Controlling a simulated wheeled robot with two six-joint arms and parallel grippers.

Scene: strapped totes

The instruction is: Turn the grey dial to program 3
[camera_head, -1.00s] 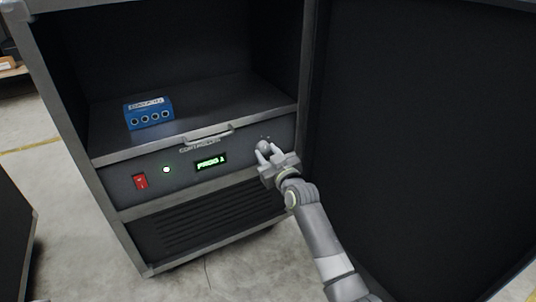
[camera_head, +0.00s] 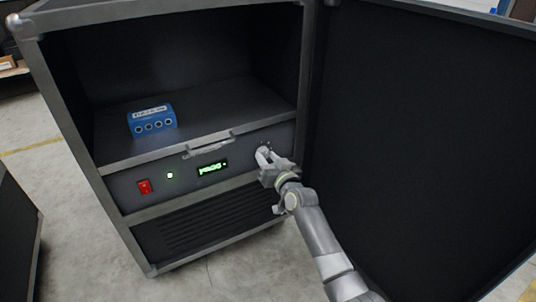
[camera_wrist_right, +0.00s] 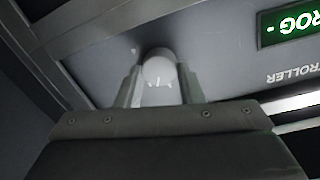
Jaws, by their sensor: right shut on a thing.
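The grey dial (camera_wrist_right: 158,70) sits on the controller's front panel (camera_head: 120,187). In the right wrist view it is between the two fingers of my right gripper (camera_wrist_right: 160,88), which is shut on it. In the head view my right gripper (camera_head: 264,155) is at the panel's right end and mostly covers the dial. The green display (camera_head: 212,168) left of the dial is lit; in the right wrist view it (camera_wrist_right: 291,24) reads "PROG -", with its right end cut off. My left gripper is out of view.
A red switch (camera_head: 145,187) and a lit round lamp (camera_head: 170,175) are on the panel's left. A handle (camera_head: 211,145) juts out along its top edge. A blue box with several holes (camera_head: 152,120) stands on the shelf above. The open dark door (camera_head: 420,130) stands close on the right.

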